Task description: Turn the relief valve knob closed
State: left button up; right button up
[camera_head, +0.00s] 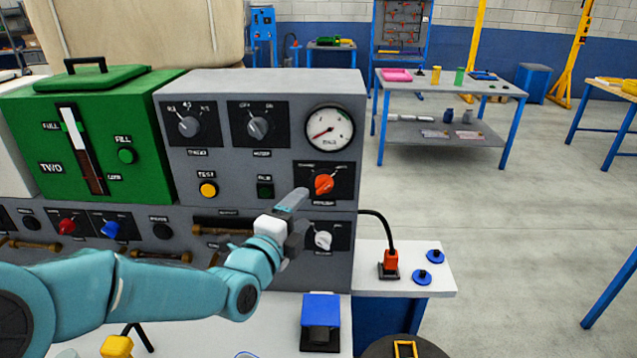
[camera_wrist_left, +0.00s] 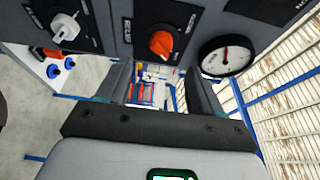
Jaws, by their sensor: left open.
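An orange knob (camera_head: 324,184) sits on a black plate below the round gauge on the grey panel. A white knob (camera_head: 323,240) sits on another plate below it. My left gripper (camera_head: 303,211) is open and empty in front of the panel, just left of these two knobs. In the left wrist view, the fingers (camera_wrist_left: 157,85) are spread with nothing between them. The orange knob (camera_wrist_left: 161,43) shows beyond the fingers, and the white knob (camera_wrist_left: 65,27) is to the left. My right gripper is not in view.
The pressure gauge (camera_head: 329,128) is above the orange knob. Open floor lies right.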

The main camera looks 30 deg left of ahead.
aim_at(319, 191)
pick_arm(q)
jog(key=w+p, duration=0.1)
jog(key=w, duration=0.3)
jog(key=w+p, duration=0.1)
jog(key=w, duration=0.4)
jog(key=shift+a+r, duration=0.1)
jog(key=shift+a, duration=0.1)
jog(key=shift+d, duration=0.1)
jog(key=shift+s, duration=0.1)
jog(key=c, duration=1)
